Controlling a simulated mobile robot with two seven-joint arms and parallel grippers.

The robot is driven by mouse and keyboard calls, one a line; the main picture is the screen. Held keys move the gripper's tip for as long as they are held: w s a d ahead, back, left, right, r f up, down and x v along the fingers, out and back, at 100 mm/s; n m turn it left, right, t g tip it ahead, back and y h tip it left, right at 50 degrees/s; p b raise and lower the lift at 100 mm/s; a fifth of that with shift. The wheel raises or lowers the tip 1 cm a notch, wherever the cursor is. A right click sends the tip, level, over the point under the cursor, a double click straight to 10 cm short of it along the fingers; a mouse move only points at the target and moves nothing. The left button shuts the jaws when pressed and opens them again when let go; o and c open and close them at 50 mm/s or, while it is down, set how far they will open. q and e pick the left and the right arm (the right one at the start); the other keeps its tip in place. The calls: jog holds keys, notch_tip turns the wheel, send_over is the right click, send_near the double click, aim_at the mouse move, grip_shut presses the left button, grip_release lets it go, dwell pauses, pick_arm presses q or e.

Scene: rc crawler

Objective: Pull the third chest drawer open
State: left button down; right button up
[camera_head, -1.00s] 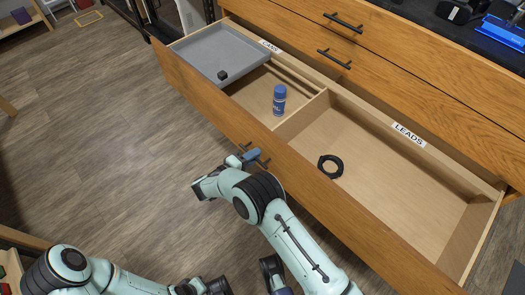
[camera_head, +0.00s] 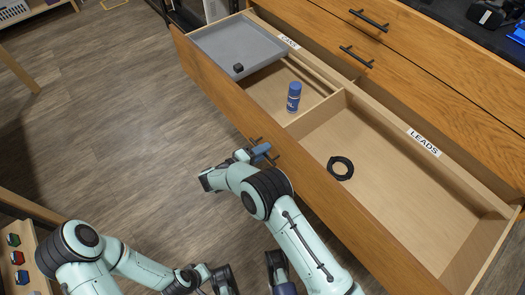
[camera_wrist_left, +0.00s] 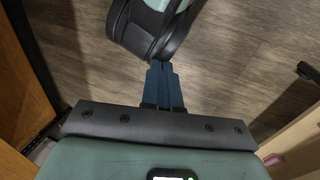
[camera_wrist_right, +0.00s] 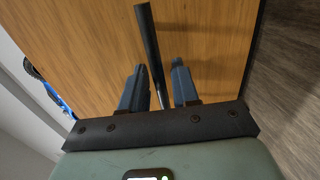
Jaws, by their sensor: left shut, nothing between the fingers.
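The third chest drawer (camera_head: 225,97) is pulled well out, its inside in plain view. It holds a grey tray (camera_head: 222,42) with a small black piece, a blue can (camera_head: 294,97) and a black cable coil (camera_head: 340,168). My right gripper (camera_head: 262,150) is at the dark bar handle on the drawer's front. In the right wrist view, its fingers (camera_wrist_right: 159,85) stand apart on either side of the handle (camera_wrist_right: 150,45), with narrow gaps. In the left wrist view, my left gripper (camera_wrist_left: 161,68) is shut and empty, close to a link of my arm, away from the drawer.
Two upper drawers with handles (camera_head: 357,57) are shut. "CANS" and "LEADS" labels (camera_head: 423,141) mark the open drawer. A low shelf with coloured items (camera_head: 17,257) stands at bottom left. The wooden floor (camera_head: 120,130) left of the drawer is clear.

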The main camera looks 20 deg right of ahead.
jog(key=shift+a, duration=0.1)
